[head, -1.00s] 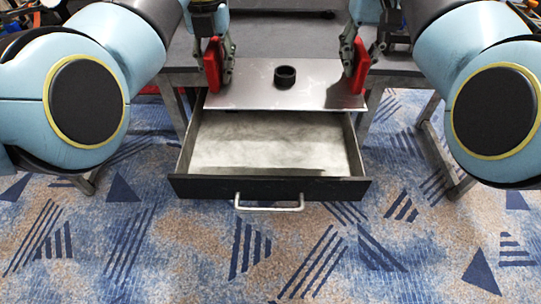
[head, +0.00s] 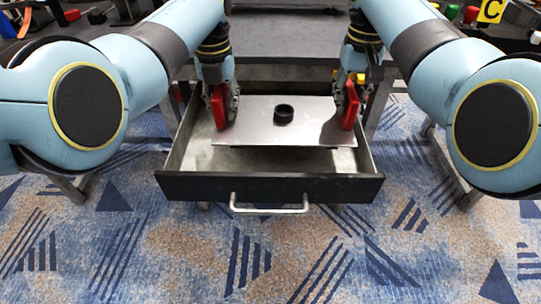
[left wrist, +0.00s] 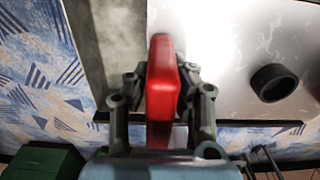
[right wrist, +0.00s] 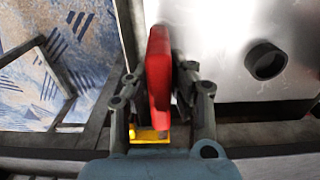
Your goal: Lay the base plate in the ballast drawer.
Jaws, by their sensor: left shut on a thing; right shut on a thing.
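The base plate (head: 250,132) is a flat grey metal sheet with a black ring (head: 284,114) near its middle and a red handle at each end. In the head view it lies within the outline of the open ballast drawer (head: 270,187), with a dark shadow under its front edge. I cannot tell whether it touches the drawer floor. My left gripper (head: 222,106) is shut on the left red handle (left wrist: 163,85). My right gripper (head: 350,105) is shut on the right red handle (right wrist: 158,75). The plate also shows in the left wrist view (left wrist: 225,60) and right wrist view (right wrist: 215,30).
The drawer's bare floor shows at the left and in front of the plate. Its silver pull handle (head: 269,207) faces me. A dark table (head: 290,45) stands behind. Patterned blue carpet (head: 300,265) lies in front, clear. A yellow sign (head: 491,11) is at the back right.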

